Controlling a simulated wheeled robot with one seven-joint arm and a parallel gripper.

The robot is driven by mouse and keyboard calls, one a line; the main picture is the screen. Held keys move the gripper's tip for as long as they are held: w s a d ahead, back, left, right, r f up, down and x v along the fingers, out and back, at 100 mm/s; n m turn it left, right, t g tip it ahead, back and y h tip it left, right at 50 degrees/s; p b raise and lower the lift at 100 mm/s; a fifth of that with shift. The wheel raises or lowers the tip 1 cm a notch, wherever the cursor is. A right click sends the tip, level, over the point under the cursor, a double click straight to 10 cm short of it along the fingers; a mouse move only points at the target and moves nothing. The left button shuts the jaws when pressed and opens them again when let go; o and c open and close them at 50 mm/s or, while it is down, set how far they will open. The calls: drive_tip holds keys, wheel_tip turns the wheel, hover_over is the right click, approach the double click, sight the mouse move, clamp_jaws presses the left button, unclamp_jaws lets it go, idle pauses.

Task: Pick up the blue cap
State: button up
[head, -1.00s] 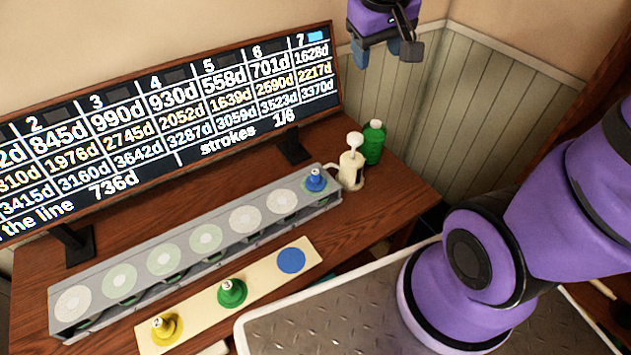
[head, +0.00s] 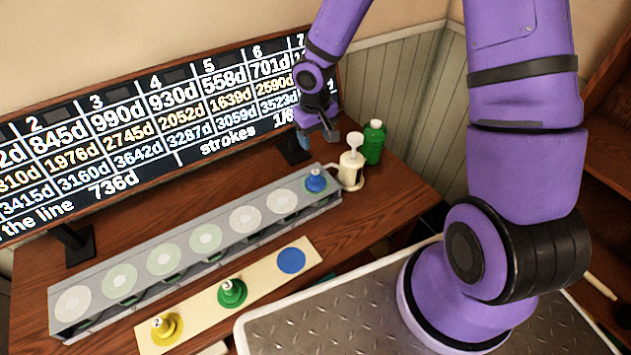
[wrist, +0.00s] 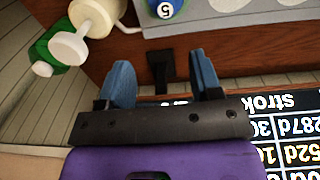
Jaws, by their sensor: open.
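The blue cap (head: 316,181) is a small blue cone with a knob on top. It stands upright on the last spot at the right end of the grey shelf (head: 195,270). My gripper (head: 318,143) is above and behind the cap, in front of the scoreboard, and apart from the cap. In the wrist view my gripper (wrist: 165,85) shows two blue fingers spread apart with nothing between them.
A cream pump bottle (head: 352,163) and a green bottle (head: 374,142) stand just right of the cap. The scoreboard (head: 170,130) rises behind the shelf. A cream strip (head: 262,283) in front holds a green cap (head: 232,292), a yellow cap (head: 165,327) and a bare blue disc (head: 291,260).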

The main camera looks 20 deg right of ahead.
wheel_tip(320, 180, down, 2)
hover_over(315, 172)
drive_tip(key=f, duration=0.4)
drive_tip(key=shift+w+a+f, duration=0.15)
drive_tip(key=shift+w, duration=0.25)
drive_tip(key=shift+s+d+f, duration=0.1)
drive_tip(key=shift+s+f, duration=0.05)
drive_tip(key=shift+f, duration=0.95)
drive_tip(key=shift+s+d+f, duration=0.1)
drive_tip(key=shift+f, duration=0.95)
drive_tip(key=shift+s+d+f, duration=0.1)
drive_tip(key=shift+s+f, duration=0.05)
drive_tip(key=shift+f, duration=0.95)
drive_tip(key=c, duration=1)
drive_tip(key=shift+c, duration=0.3)
drive_tip(key=shift+a+r, duration=0.1)
drive_tip(key=shift+r, duration=0.05)
